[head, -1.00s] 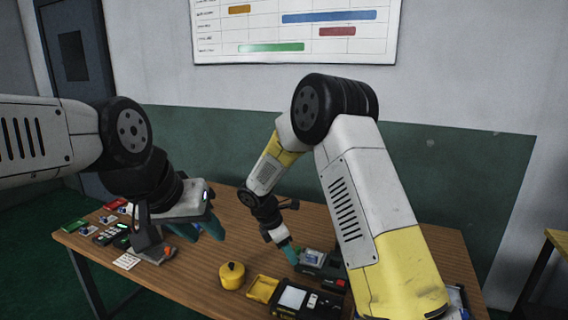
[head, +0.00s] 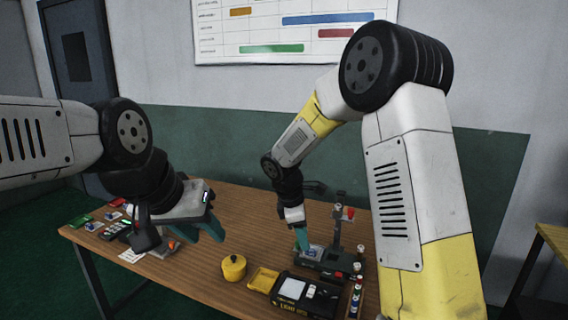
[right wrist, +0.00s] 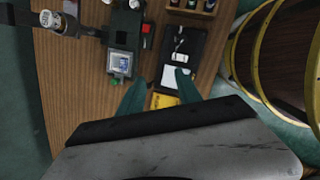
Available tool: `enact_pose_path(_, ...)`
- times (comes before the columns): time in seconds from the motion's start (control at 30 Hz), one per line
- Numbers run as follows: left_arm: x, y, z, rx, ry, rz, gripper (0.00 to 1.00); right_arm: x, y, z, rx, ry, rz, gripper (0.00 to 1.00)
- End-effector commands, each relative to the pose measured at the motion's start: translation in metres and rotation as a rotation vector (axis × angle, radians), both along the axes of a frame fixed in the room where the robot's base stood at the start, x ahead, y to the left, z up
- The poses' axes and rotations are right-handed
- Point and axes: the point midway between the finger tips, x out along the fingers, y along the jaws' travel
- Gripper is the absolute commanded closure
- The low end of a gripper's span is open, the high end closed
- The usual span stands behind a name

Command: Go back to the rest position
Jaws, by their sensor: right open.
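My right gripper (head: 302,238) points down over the table, close to a dark device with a small screen (head: 314,252). In the right wrist view its two teal fingers (right wrist: 158,92) are apart with nothing between them. The device with the lit screen (right wrist: 120,64) lies just beyond the left finger there. My left gripper (head: 210,230) hangs over the left part of the table, its teal fingers seen from the side. Whether its fingers are apart is unclear.
The wooden table (head: 210,272) holds a yellow round pot (head: 234,267), a black light box (head: 306,294) with a yellow tray (head: 263,279), and several small bottles (head: 355,292). Cards and small devices (head: 116,230) lie at the left. A barrel (right wrist: 285,60) stands off the table's right side.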

Motion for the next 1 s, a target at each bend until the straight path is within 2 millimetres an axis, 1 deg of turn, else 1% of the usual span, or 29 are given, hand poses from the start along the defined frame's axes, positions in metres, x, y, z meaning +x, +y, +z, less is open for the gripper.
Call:
enact_pose_path(0.03,0.000,0.000,0.000,0.000,0.000,0.000,0.64,-0.006,-0.008,0.014,0.027,-0.022,-0.052,0.59)
enact_pose_path(0.17,0.000,0.000,0.000,0.000,0.000,0.000,0.64,-0.028,-0.027,0.051,0.118,-0.080,-0.227,0.59)
enact_pose_path(0.2,0.000,0.000,0.000,0.000,0.000,0.000,0.64,-0.037,-0.034,0.064,0.153,-0.101,-0.292,0.59)
enact_pose_path(0.27,0.000,0.000,0.000,0.000,0.000,0.000,0.64,-0.054,-0.044,0.082,0.212,-0.133,-0.400,0.59)
enact_pose_path(0.3,0.000,0.000,0.000,0.000,0.000,0.000,0.64,-0.065,-0.050,0.094,0.251,-0.153,-0.469,0.59)
enact_pose_path(0.37,0.000,0.000,0.000,0.000,0.000,0.000,0.64,-0.083,-0.059,0.109,0.310,-0.181,-0.573,0.59)
enact_pose_path(0.4,0.000,0.000,0.000,0.000,0.000,0.000,0.64,-0.095,-0.064,0.118,0.351,-0.200,-0.641,0.59)
enact_pose_path(0.47,0.000,0.000,0.000,0.000,0.000,0.000,0.64,-0.113,-0.071,0.131,0.413,-0.226,-0.743,0.59)
enact_pose_path(0.5,0.000,0.000,0.000,0.000,0.000,0.000,0.64,-0.125,-0.075,0.138,0.454,-0.242,-0.810,0.59)
enact_pose_path(0.6,0.000,0.000,0.000,0.000,0.000,0.000,0.64,-0.156,-0.083,0.154,0.564,-0.280,-0.974,0.59)
enact_pose_path(0.7,0.000,0.000,0.000,0.000,0.000,0.000,0.64,-0.185,-0.088,0.165,0.672,-0.310,-1.125,0.59)
enact_pose_path(0.8,0.000,0.000,0.000,0.000,0.000,0.000,0.64,-0.207,-0.090,0.170,0.764,-0.328,-1.246,0.59)
enact_pose_path(0.9,0.000,0.000,0.000,0.000,0.000,0.000,0.64,-0.222,-0.090,0.173,0.829,-0.338,-1.331,0.59)
enact_pose_path(1.0,0.000,0.000,0.000,0.000,0.000,0.000,0.64,-0.231,-0.090,0.174,0.869,-0.342,-1.378,0.59)
